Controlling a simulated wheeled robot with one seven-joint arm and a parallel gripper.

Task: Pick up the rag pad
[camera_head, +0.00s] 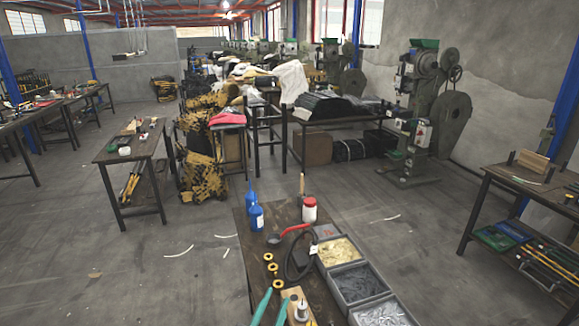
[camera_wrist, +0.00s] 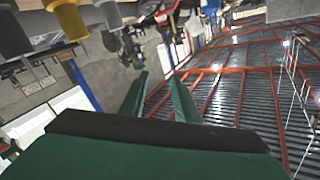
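I cannot pick out a rag pad for certain. A flat red cloth-like piece (camera_head: 228,119) lies on a stand beyond the near workbench, and it may be the pad. My gripper (camera_head: 271,307) shows at the bottom of the head view as two green fingers over the near workbench's front part. In the wrist view my gripper (camera_wrist: 159,98) has its green fingers apart with nothing between them. The wrist view is tilted and mostly shows ceiling beams, with no rag pad visible there.
The near workbench (camera_head: 240,230) holds blue bottles (camera_head: 256,217), a red-lidded white jar (camera_head: 309,209), a red-handled tool (camera_head: 288,233), yellow rings (camera_head: 268,257) and grey parts bins (camera_head: 342,252). Another table (camera_head: 112,157) stands left, a bench (camera_head: 520,180) right. Floor (camera_head: 180,270) at left is mostly clear.

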